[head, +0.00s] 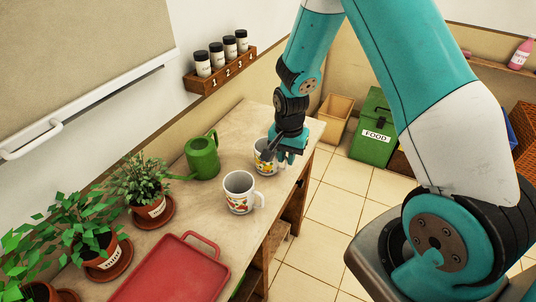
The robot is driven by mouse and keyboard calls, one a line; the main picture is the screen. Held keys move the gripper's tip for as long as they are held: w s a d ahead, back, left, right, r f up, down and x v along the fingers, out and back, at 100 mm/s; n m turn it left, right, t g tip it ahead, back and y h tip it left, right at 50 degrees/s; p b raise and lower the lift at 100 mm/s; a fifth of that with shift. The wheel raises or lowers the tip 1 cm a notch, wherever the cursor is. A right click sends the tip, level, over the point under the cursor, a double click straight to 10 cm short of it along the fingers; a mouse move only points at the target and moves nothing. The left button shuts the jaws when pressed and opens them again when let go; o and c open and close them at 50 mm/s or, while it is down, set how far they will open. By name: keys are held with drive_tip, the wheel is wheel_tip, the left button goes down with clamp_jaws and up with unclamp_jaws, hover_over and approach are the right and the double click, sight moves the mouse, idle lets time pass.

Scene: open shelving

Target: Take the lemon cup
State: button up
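A white cup with a yellow pattern (263,168) stands on the wooden table (170,238); the yellow print looks like lemons, but it is small. My gripper (279,155) points down at this cup's right side and hides part of its rim and wall. I cannot tell whether the fingers touch the cup or how far apart they are. A second white cup with a red and green fruit print (238,203) stands nearer, to the lower left, its handle to the right.
A green watering can (203,157) stands left of the cups. A red tray (170,275) and potted plants (148,190) fill the near and left table. A wall rack (222,75) holds several jars. The table's right edge is close to the cups.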

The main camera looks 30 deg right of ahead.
drive_tip(key=shift+f, duration=1.35)
clamp_jaws()
drive_tip(key=shift+r, duration=0.1)
